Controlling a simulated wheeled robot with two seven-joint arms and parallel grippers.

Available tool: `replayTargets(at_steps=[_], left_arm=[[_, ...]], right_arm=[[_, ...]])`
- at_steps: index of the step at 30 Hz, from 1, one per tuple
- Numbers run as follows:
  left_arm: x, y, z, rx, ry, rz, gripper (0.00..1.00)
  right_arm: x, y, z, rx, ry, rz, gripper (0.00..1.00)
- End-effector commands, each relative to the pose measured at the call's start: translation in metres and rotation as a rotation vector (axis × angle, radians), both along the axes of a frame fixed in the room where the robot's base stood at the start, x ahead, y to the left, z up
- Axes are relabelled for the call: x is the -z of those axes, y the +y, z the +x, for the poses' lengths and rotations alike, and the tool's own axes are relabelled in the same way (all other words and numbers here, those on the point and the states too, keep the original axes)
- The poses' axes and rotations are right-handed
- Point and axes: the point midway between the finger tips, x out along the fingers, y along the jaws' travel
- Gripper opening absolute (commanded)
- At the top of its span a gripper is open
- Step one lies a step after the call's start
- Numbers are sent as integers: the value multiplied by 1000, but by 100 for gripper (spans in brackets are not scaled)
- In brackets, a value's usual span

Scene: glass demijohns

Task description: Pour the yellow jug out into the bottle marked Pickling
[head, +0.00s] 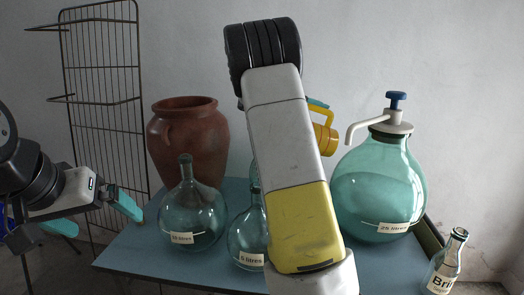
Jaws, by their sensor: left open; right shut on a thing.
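The yellow jug (326,138) shows in the head view just right of my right forearm, raised above the table; the forearm hides much of it. My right gripper (317,103) is shut on the jug; only a bit of teal finger shows at the jug's top. No label reading Pickling can be seen. A bottle marked "Bri…" (446,262) stands at the lower right, its label partly cut off. Part of another glass vessel (254,176) shows behind my forearm, its label hidden. My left gripper (96,215) is open and empty at the left, beside the table.
On the blue table (135,248) stand demijohns marked 10 litres (190,212), 5 litres (246,235) and 25 litres (375,190), the last with a pump (395,115). A terracotta jar (190,140) stands behind. A wire rack (100,85) is at the left. The table's front left is clear.

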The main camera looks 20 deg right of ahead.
Motion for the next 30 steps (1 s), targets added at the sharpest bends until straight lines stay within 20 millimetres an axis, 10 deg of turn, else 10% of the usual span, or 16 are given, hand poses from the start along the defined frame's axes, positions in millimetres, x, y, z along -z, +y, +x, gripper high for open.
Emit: replayTargets(at_steps=[30], left_arm=[[0, 0, 0, 0, 0, 0, 100]], right_arm=[[-6, 12, 3, 0, 11, -53, 0]])
